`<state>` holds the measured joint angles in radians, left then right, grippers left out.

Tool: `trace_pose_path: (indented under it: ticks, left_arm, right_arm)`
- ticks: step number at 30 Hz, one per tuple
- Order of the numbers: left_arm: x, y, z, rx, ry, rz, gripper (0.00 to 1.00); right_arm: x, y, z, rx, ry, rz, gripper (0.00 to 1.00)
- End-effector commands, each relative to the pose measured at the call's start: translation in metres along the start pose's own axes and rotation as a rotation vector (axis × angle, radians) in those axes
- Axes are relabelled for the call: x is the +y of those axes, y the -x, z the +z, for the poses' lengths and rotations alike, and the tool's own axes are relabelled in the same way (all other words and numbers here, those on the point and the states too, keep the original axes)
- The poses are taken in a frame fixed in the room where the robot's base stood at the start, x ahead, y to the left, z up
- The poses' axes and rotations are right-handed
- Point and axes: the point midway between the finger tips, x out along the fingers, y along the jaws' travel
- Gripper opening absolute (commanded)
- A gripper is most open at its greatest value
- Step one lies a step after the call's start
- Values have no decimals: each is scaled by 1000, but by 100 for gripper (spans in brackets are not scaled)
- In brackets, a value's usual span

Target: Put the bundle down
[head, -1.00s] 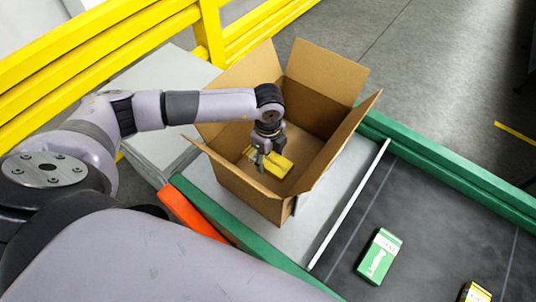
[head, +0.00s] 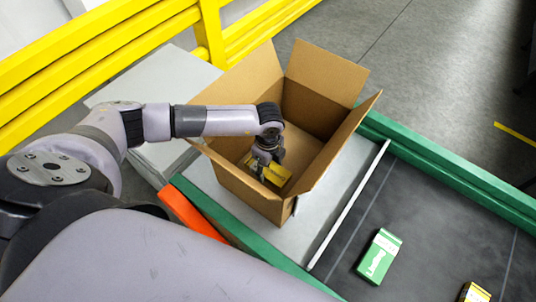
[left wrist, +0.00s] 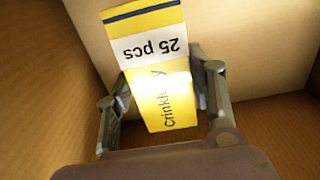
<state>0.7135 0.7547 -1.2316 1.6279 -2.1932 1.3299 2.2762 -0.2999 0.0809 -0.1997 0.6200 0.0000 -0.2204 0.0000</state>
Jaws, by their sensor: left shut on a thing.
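My left gripper (head: 268,165) reaches down into an open cardboard box (head: 270,207). It is shut on a yellow and white bundle (head: 277,172), low inside the box. In the left wrist view, the two fingers of my left gripper (left wrist: 160,95) sit on either side of the bundle (left wrist: 150,75). Its printing reads "25 pcs" upside down, with a bright glare on the yellow part. Whether the bundle touches the box floor I cannot tell. My right gripper is not in view.
The box has its flaps up and stands on a grey surface (head: 318,220) between green rails (head: 450,165). A dark belt (head: 430,230) on the right carries a green pack (head: 379,256) and a yellow pack (head: 476,293). A yellow barrier (head: 100,65) stands behind my arm.

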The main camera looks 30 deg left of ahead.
Motion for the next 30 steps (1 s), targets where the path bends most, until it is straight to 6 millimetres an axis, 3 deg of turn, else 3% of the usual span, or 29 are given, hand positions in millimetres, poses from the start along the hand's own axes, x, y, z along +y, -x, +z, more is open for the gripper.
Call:
trace_pose_path:
  ticks: [2, 3, 12, 21, 26, 30]
  left_arm:
    - [0, -1, -1, 1, -1, 1, 19]
    - [0, -1, -1, 0, -1, 2, 50]
    - [1, -1, -1, 1, -1, 2, 70]
    - [0, 0, -1, 1, -1, 2, 70]
    - [0, 16, 0, 0, -2, 0, 70]
    - [-1, 34, 0, 1, -3, -4, 70]
  right_arm:
    - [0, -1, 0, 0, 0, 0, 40]
    - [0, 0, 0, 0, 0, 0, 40]
    - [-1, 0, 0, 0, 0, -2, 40]
    - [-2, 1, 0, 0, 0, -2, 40]
    - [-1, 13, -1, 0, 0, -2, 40]
    - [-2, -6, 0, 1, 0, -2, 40]
